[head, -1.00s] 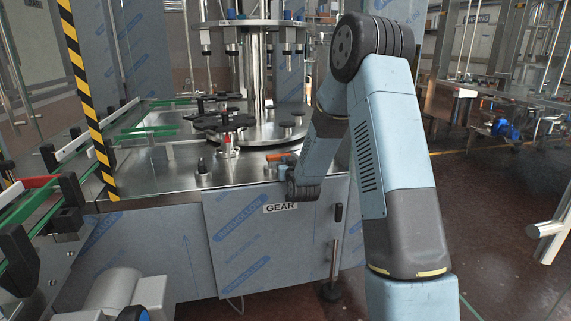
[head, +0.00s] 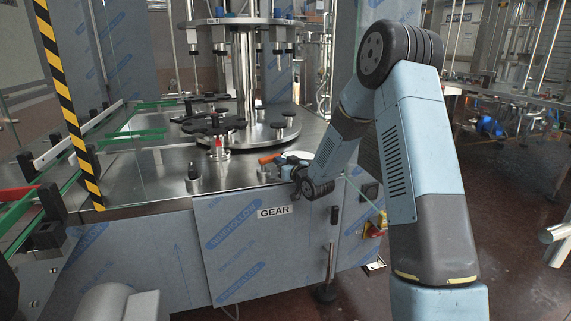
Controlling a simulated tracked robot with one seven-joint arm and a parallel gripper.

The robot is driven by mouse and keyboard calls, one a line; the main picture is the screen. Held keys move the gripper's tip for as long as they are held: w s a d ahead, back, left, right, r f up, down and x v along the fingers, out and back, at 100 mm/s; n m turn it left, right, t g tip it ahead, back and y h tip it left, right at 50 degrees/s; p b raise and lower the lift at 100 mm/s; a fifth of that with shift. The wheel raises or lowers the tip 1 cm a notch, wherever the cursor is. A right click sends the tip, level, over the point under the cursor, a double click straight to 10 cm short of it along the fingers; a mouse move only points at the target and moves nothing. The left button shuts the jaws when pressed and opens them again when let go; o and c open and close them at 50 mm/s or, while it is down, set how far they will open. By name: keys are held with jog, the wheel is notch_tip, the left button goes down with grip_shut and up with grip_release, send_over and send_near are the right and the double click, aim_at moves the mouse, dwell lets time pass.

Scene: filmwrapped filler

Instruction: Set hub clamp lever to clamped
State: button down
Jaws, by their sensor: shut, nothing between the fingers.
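An orange-red lever handle (head: 270,158) lies nearly flat at the front edge of the machine's steel deck, above the GEAR label. It looks like the hub clamp lever, but nothing in view names it. My gripper (head: 296,172) is small and partly hidden by my wrist. It is just right of the orange handle at the deck edge, shut and empty. I cannot tell whether it touches anything there. A small post with a red part (head: 218,143) stands at the front of the star wheel.
A turret column (head: 245,75) rises behind. A striped yellow-black post (head: 66,100) and green-edged conveyor rails (head: 140,135) are at left. A red-yellow switch (head: 377,224) is on the right side.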

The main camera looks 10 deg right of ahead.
jog(key=shift+w+d, duration=0.2)
jog(key=shift+w, duration=0.2)
dwell(0.5)
jog(key=v, duration=1.3)
jog(key=shift+s+d, duration=0.15)
jog(key=shift+s, duration=0.15)
